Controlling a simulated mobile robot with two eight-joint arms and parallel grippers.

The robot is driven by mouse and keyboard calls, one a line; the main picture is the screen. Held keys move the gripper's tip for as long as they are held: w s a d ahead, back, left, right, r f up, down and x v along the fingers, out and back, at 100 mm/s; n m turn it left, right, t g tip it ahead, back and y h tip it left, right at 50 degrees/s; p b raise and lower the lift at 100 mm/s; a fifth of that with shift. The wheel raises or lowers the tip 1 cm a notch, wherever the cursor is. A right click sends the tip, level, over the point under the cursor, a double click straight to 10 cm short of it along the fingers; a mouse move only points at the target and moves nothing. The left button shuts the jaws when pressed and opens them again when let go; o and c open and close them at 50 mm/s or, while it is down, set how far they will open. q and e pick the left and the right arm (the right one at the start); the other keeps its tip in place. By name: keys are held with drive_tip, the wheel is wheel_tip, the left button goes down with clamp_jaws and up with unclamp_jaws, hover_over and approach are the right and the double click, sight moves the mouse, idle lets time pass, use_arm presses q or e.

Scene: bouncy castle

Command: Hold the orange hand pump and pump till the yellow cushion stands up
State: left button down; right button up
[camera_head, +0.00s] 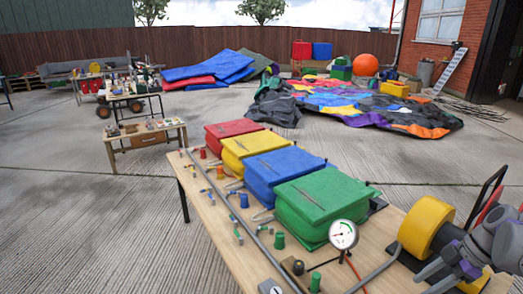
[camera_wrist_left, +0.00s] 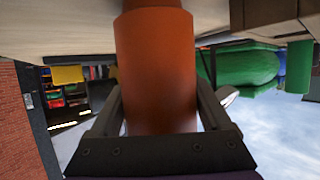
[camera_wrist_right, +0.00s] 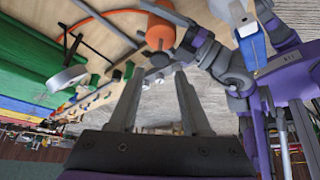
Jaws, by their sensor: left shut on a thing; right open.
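The yellow cushion (camera_head: 256,148) is a plump, low block on the table in the head view, between a red cushion (camera_head: 232,131) and a blue one (camera_head: 288,170). The orange hand pump (camera_wrist_left: 155,65) is a smooth cylinder filling the middle of the left wrist view. My left gripper (camera_wrist_left: 158,95) is shut around it, one finger on each side. The pump (camera_wrist_right: 160,32) also shows in the right wrist view, beside my left arm. My right gripper (camera_wrist_right: 157,85) is open and empty, apart from the pump. It also shows at the head view's lower right (camera_head: 428,279).
A green cushion (camera_head: 322,200) is nearest on the table (camera_head: 222,228). A pressure gauge (camera_head: 343,234) stands in front of it, with hoses and coloured valves along the near side. A yellow drum (camera_head: 425,225) sits beside my right gripper. Open concrete lies left of the table.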

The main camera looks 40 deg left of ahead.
clamp_jaws()
drive_tip(key=s+a+r+m+t+h, duration=0.2)
drive_tip(key=s+a+r+m+h, duration=0.2)
drive_tip(key=r+m, duration=0.4)
drive_tip(key=shift+a+r+m+t+h, duration=0.4)
drive_tip(key=shift+a+m+h, duration=0.05)
drive_tip(key=shift+m+h, duration=0.15)
